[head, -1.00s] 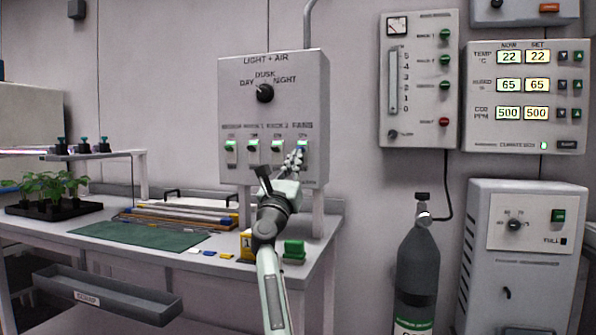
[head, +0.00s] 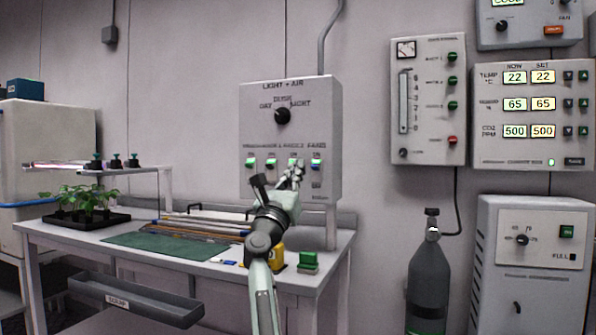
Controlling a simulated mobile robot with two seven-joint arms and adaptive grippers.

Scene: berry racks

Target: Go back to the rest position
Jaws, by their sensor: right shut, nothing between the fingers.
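My right gripper (head: 294,177) is shut and empty. It is raised at the lower right of the LIGHT + AIR box (head: 292,100), in front of its row of green switches (head: 270,163). The fingers overlap the switches at the right end in the picture; I cannot tell whether they touch the box. The dial (head: 282,115) on the box sits above the gripper. My right arm rises from the bottom of the picture. My left gripper is not in view.
A bench (head: 80,236) holds a tray of seedlings (head: 84,216), a green mat (head: 170,247) and small coloured blocks (head: 308,261). A grey drawer (head: 135,302) juts out below. A gas cylinder (head: 428,275) and a white cabinet (head: 490,290) stand at right.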

